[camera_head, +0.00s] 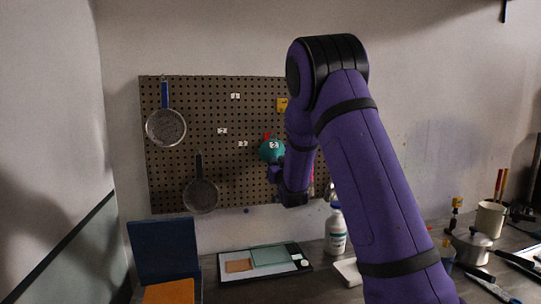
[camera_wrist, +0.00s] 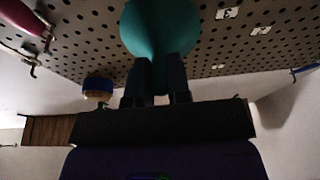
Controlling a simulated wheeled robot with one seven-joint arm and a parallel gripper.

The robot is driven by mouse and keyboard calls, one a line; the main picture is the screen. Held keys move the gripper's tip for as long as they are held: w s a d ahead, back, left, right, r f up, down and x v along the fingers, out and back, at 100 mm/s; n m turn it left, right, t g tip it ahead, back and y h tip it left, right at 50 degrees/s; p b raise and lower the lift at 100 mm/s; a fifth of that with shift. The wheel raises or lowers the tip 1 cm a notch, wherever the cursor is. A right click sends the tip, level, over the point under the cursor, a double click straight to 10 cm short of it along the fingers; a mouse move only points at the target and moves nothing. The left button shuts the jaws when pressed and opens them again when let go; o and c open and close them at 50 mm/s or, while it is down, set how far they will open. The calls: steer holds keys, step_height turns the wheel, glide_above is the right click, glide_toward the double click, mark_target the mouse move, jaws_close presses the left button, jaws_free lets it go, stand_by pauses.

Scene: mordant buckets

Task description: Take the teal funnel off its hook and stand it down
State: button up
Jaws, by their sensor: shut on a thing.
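The teal funnel (camera_head: 270,151) is in front of the brown pegboard, partly hidden by my arm in the head view. A white label with a number is on or by it. In the wrist view the funnel (camera_wrist: 158,30) fills the top middle, its wide part away from me. Its narrow part runs down between my fingers. My gripper (camera_wrist: 155,80) is shut on the funnel there; in the head view my gripper (camera_head: 277,173) is small and dark beside it. I cannot tell whether the funnel still touches its hook.
The pegboard (camera_head: 220,110) also holds a blue-handled strainer (camera_head: 166,127) and a dark strainer (camera_head: 201,194). On the worktop stand a white bottle (camera_head: 336,232), a dark tray (camera_head: 230,272), a blue board (camera_head: 165,250) and a cup (camera_head: 490,218).

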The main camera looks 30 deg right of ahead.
steer(key=shift+s+a, duration=0.25)
steer(key=shift+s, duration=0.55)
steer(key=shift+s+a, duration=0.2)
steer(key=shift+s, duration=0.55)
steer(key=shift+s+a, duration=0.25)
steer(key=shift+s, duration=0.55)
